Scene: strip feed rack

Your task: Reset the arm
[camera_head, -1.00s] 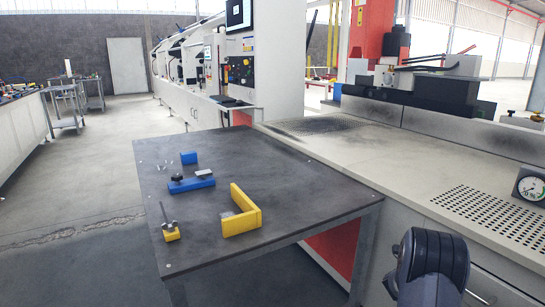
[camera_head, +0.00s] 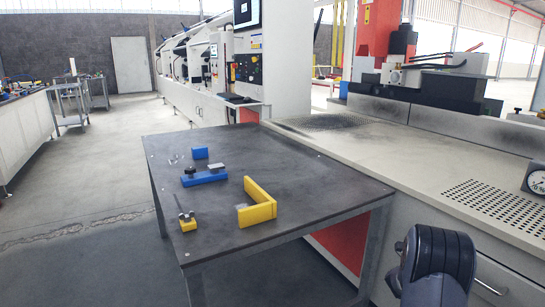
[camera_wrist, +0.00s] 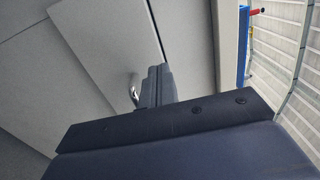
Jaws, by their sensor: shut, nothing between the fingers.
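My arm (camera_head: 436,268) shows as a dark rounded link at the lower right of the head view, in front of the white cabinet. My gripper (camera_wrist: 157,85) is in the wrist view, its dark fingers together with nothing between them. It points toward pale grey panels, and a small shiny curved piece shows just left of the fingers. The gripper itself does not show in the head view.
A dark table (camera_head: 310,190) holds a yellow angle piece (camera_head: 258,205), a blue fixture (camera_head: 205,177), a blue block (camera_head: 200,153) and a small yellow block (camera_head: 187,224). A white bench (camera_head: 420,160) with a gauge (camera_head: 536,179) stands at right.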

